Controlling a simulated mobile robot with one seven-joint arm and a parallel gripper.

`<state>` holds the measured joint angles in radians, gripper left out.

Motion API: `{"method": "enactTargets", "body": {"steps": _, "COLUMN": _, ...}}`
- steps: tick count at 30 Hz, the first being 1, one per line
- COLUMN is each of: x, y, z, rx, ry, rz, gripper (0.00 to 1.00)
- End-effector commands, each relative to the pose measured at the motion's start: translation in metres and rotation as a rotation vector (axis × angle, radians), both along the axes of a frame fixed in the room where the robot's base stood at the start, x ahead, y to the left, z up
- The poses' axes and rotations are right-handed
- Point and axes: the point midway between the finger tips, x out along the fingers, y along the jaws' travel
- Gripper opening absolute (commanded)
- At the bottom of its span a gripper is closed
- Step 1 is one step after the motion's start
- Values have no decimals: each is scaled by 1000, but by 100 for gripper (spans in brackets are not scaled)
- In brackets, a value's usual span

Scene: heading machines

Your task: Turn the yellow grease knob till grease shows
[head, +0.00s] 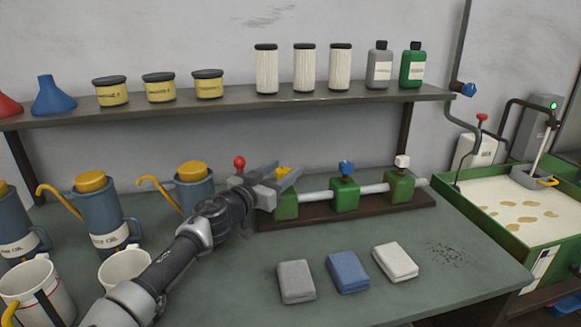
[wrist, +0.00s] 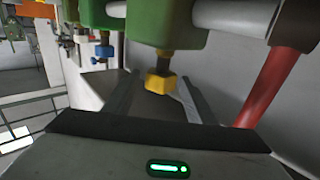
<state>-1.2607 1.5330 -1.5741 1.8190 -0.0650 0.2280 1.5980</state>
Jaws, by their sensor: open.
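The yellow grease knob (head: 283,170) sits on top of the left green block (head: 286,206) of a pipe on the bench. My gripper (head: 279,176) reaches it from the left and is open, with a finger on either side of the knob. In the wrist view, the yellow knob (wrist: 160,82) shows between the fingers of my gripper (wrist: 156,88), with visible gaps beside it. The green block (wrist: 170,22) fills the top of that view. In the head view the fingers partly hide the knob.
A blue knob (head: 346,167) and a white knob (head: 402,161) stand on the other green blocks to the right. A red-topped lever (head: 239,163) is just behind my gripper. Folded cloths (head: 348,271) lie in front. Oil cans (head: 100,210) and mugs stand left. A shelf (head: 225,103) runs above.

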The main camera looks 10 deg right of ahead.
Motion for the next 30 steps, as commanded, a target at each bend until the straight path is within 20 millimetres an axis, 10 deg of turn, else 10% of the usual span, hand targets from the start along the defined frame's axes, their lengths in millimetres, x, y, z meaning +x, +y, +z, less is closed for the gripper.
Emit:
{"method": "enactTargets", "body": {"steps": 18, "x": 28, "y": -28, "z": 0, "rx": 1, "ry": -1, "rz": 1, "gripper": 51}}
{"method": "enactTargets", "body": {"steps": 26, "x": 28, "y": -28, "z": 0, "rx": 1, "ry": -1, "rz": 1, "gripper": 10}}
{"method": "enactTargets", "body": {"steps": 30, "x": 28, "y": -27, "z": 0, "rx": 1, "ry": -1, "rz": 5, "gripper": 10}}
